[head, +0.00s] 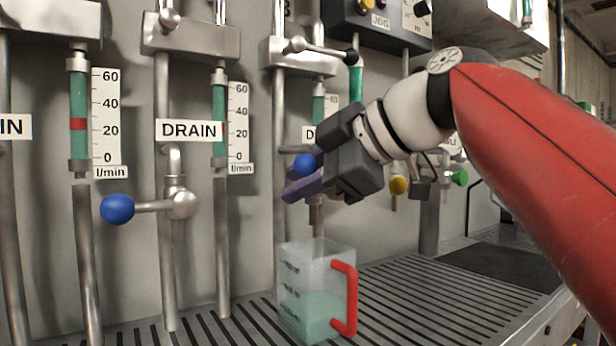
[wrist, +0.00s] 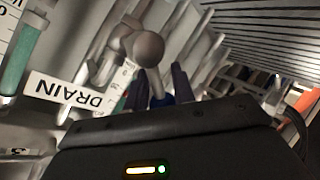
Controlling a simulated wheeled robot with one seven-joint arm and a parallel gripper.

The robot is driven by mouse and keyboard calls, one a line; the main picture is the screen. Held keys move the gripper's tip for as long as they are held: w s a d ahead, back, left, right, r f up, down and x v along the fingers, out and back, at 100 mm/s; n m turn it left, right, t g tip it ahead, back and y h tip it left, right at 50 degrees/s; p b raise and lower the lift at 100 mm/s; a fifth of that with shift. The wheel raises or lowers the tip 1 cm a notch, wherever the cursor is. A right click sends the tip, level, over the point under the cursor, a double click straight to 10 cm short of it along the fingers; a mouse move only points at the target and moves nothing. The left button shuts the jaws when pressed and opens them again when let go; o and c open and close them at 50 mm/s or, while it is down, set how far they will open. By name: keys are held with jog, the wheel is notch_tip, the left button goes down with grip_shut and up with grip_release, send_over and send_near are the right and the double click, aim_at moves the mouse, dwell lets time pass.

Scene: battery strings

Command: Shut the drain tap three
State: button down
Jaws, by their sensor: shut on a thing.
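The third drain tap is at the pipe behind my gripper in the head view, with a blue knob (head: 305,165) at the lever's end. My gripper (head: 300,178) has its purple fingers around this knob and is shut on it. In the wrist view the blue knob (wrist: 158,100) sits between the fingers (wrist: 160,88), and the lever runs to a metal ball-shaped hub (wrist: 148,48). The DRAIN label (wrist: 68,92) beside it appears upside down. In the head view my gripper hides the hub and most of the lever.
A clear jug (head: 304,290) with greenish liquid and a red handle (head: 352,298) stands on the slatted grating below the third pipe. Another drain tap (head: 182,204), with a blue knob (head: 117,209) pointing left, is on the neighbouring pipe. A yellow knob (head: 398,185) is to the right.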

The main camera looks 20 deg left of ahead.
jog(key=shift+s+a+f+n+t+h+b, duration=0.15)
jog(key=shift+f+n+t+h+b, duration=0.6)
jog(key=shift+f+n+t+h, duration=0.9)
jog(key=shift+r+n, duration=0.15)
jog(key=shift+n, duration=0.1)
jog(key=c, duration=1.5)
grip_release()
jog(key=v, duration=0.8)
jog(key=shift+p, duration=0.4)
jog(key=shift+a, duration=0.1)
